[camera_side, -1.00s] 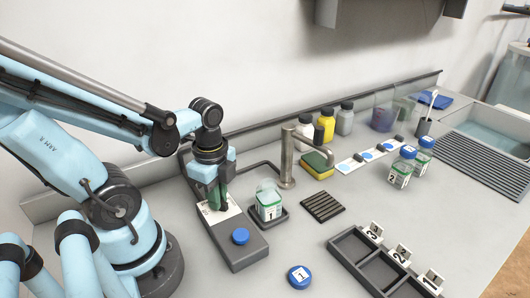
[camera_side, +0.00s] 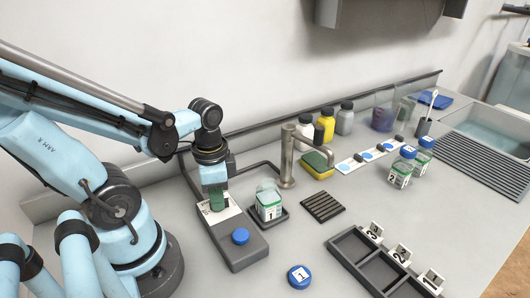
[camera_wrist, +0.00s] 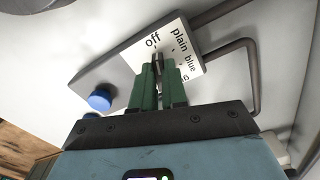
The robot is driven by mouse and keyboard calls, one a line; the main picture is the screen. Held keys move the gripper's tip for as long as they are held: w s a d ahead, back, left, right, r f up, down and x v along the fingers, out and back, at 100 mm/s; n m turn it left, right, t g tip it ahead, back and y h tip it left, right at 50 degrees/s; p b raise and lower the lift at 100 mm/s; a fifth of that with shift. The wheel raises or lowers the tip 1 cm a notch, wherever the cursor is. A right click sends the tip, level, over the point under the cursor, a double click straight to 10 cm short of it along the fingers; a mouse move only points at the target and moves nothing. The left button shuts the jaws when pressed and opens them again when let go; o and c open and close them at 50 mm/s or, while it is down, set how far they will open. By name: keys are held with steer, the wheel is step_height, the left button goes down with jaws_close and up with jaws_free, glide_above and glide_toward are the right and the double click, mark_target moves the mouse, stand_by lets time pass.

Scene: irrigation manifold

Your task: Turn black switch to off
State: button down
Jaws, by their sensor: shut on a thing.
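The black switch (camera_wrist: 158,57) shows in the wrist view as a small dark piece between my fingertips, on a white label plate (camera_wrist: 188,52). The plate reads "off", "plain" and "blue", and one more word is partly covered. My gripper (camera_wrist: 161,68) has green fingers and is shut on the switch. The switch's tip is near the "off" and "plain" words, but I cannot tell exactly which mark it points at. In the side view my gripper (camera_side: 217,201) stands upright over the plate on the grey box (camera_side: 238,250) and hides the switch.
A blue button (camera_side: 240,236) is on the box's front. Right of the box are jar 1 (camera_side: 268,208) on a dark tray, a metal tap (camera_side: 290,158) and a black grate (camera_side: 323,207). A blue cap (camera_side: 300,276) lies in front. Dark tubing runs behind the box.

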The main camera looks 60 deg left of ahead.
steer(key=shift+n, duration=0.5)
steer(key=c, duration=1.2)
jaws_free()
steer(key=shift+o, duration=0.2)
step_height(320, 180, up, 12)
steer(key=w+d+f+n+t, duration=0.1)
steer(key=w+t, duration=0.1)
steer(key=w, duration=0.1)
steer(key=w+d+f+t, duration=0.1)
steer(key=w+t, duration=0.1)
steer(key=w, duration=0.1)
steer(key=w+d+f+n+t, duration=0.1)
steer(key=w+d+t, duration=0.1)
steer(key=w, duration=0.1)
steer(key=shift+w+d+n+t, duration=0.1)
steer(key=shift+w+n+t, duration=0.2)
steer(key=shift+w+d, duration=0.2)
steer(key=shift+w, duration=0.1)
